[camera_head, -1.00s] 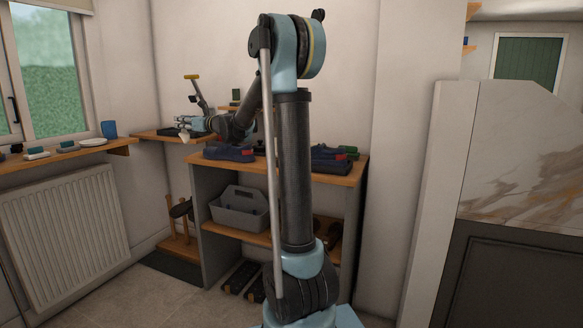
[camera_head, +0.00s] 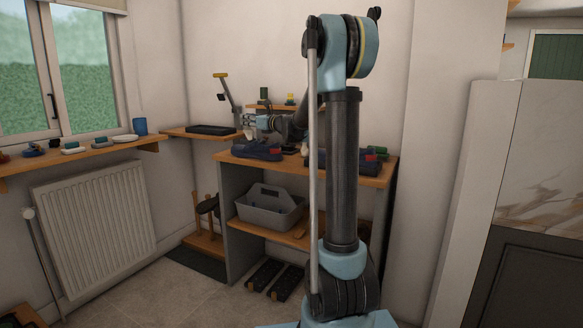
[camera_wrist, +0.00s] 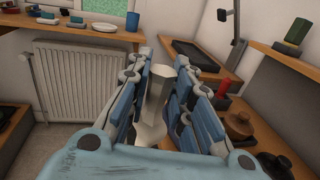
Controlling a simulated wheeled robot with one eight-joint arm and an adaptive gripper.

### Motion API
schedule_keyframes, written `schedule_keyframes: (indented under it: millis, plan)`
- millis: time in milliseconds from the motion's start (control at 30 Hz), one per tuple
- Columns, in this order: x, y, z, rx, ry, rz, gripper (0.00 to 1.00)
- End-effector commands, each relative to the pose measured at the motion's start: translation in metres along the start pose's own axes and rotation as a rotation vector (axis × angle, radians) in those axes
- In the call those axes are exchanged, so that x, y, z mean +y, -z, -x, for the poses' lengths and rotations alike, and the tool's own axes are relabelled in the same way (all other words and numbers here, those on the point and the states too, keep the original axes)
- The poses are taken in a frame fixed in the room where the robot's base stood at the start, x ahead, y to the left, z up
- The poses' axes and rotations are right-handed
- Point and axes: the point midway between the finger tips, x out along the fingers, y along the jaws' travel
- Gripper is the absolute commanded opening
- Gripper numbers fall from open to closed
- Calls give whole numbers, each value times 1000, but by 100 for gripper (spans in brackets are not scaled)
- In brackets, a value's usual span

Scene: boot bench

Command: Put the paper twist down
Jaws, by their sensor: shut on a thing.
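The paper twist is a pale, off-white faceted piece that flares lower down (camera_wrist: 156,88). It stands between my gripper's fingers (camera_wrist: 158,95) in the wrist view, and the fingers are shut on it. In the head view my gripper (camera_head: 256,122) is above the left end of the bench top, near the dark blue shoes (camera_head: 257,150). A small pale bit of the twist (camera_head: 248,134) shows just below the fingers. Its lower end is partly hidden, and it appears held clear of the surfaces.
A black tray (camera_head: 210,129) lies on the corner shelf (camera_head: 178,134). The window shelf (camera_head: 95,152) holds a blue cup (camera_head: 140,126), a white dish (camera_head: 125,138) and brushes. A grey caddy (camera_head: 268,209) sits on the bench's lower shelf. A red-topped object (camera_wrist: 223,88) is right of my fingers.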

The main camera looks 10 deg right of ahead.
Motion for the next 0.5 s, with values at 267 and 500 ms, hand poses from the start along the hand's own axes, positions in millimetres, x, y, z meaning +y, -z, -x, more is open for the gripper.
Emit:
schedule_keyframes:
  millis: [267,500]
  plan:
    - [-103,11,71,-21,118,-6,9]
    - [-150,16,114,-35,176,-7,9]
